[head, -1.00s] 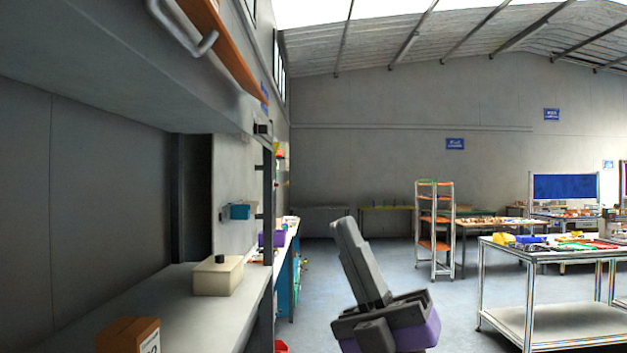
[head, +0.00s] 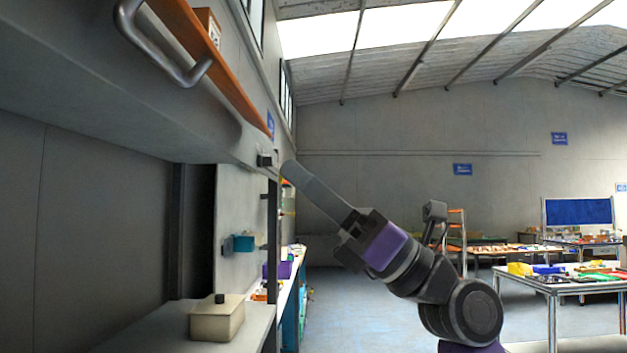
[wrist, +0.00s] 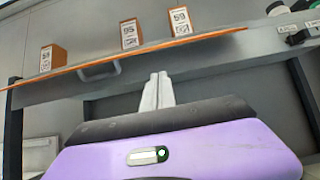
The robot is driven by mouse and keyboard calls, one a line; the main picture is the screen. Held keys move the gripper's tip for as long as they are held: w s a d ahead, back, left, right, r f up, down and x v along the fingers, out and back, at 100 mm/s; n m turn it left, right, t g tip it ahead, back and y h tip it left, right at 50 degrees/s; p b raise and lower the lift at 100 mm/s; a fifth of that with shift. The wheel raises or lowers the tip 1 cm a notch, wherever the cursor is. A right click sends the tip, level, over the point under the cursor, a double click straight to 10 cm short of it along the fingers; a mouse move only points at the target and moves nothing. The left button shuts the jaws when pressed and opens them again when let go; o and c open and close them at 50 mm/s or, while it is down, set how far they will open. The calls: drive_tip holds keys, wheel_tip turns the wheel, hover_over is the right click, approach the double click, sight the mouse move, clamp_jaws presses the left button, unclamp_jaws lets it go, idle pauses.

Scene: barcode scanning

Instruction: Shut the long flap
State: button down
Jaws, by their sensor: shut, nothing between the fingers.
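The long flap (head: 130,112) is a wide grey panel with a bent metal handle (head: 178,72), overhead at the upper left of the head view. In the wrist view the flap (wrist: 215,62) runs across the picture, with its handle (wrist: 100,70) left of my fingers. My gripper (head: 288,172) is shut and empty, reaching up and left. Its fingertips appear close to the flap's far right end in the head view. In the wrist view the fingertips (wrist: 160,77) overlap the flap's face below the orange edge. I cannot tell whether they touch.
An orange board (wrist: 140,50) above the flap carries several numbered boxes (wrist: 130,34). A cream box (head: 217,320) stands on the counter (head: 165,333) below. A dark post (head: 273,245) rises behind it. Worktables stand at right; the floor between is clear.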

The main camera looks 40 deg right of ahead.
drive_tip(key=p+x, duration=0.6)
drive_tip(key=x, duration=0.4)
drive_tip(key=shift+r, duration=0.1)
drive_tip(key=shift+s+d+r+p, duration=0.35)
drive_tip(key=shift+d+r+p, duration=0.05)
drive_tip(key=shift+r+p, duration=0.3)
